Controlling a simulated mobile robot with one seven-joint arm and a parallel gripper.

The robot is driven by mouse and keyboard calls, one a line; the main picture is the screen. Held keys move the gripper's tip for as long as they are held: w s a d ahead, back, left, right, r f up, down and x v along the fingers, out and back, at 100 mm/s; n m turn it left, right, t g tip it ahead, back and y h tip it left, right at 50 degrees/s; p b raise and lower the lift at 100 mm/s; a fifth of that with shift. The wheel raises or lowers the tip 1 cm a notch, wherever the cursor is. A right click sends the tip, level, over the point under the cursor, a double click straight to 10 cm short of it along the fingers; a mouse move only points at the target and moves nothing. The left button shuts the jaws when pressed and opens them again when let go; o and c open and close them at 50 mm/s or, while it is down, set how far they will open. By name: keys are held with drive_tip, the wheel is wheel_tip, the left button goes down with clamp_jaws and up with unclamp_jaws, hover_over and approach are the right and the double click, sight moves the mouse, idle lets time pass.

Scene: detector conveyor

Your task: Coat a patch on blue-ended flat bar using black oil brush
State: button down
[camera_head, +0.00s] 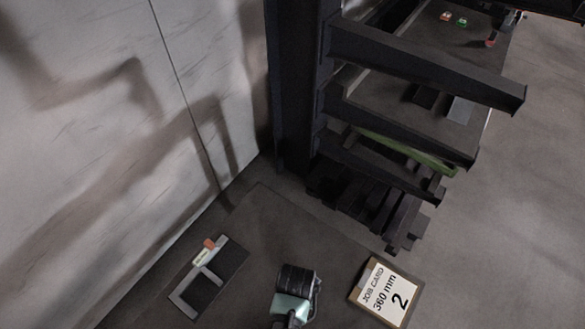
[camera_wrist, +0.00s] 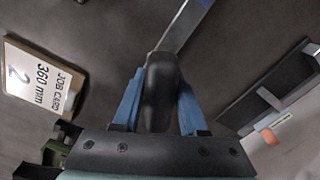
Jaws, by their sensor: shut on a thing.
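In the wrist view my gripper (camera_wrist: 160,100) has two blue fingers, shut on a dark, rounded thing that looks like the black oil brush (camera_wrist: 162,75). Its far end points up the picture. In the head view my wrist is over the near table, and the brush and bar cannot be made out.
On the near table (camera_head: 255,225), a grey measuring tool with an orange part (camera_head: 205,268) lies at left on a dark plate. A job card (camera_head: 386,290) reading 360 mm, 2 is at right. A dark rack (camera_head: 425,65) with projecting arms stands behind. Open floor (camera_head: 530,200) lies right.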

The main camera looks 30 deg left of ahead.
drive_tip(key=shift+r+p, duration=2.05)
drive_tip(key=shift+r, duration=0.5)
drive_tip(key=shift+w+d+f+b, duration=0.1)
drive_tip(key=shift+w+f+b, duration=0.1)
drive_tip(key=shift+b, duration=0.15)
drive_tip(key=w+d+r+m+b, duration=0.3)
drive_tip(key=w+d+m+b, duration=0.2)
drive_tip(key=w+d+b, duration=0.2)
drive_tip(key=shift+w+d+r+b, duration=0.15)
drive_tip(key=shift+d+r+b, duration=0.2)
drive_tip(key=shift+d+b, duration=1.45)
drive_tip(key=shift+a+b, duration=0.5)
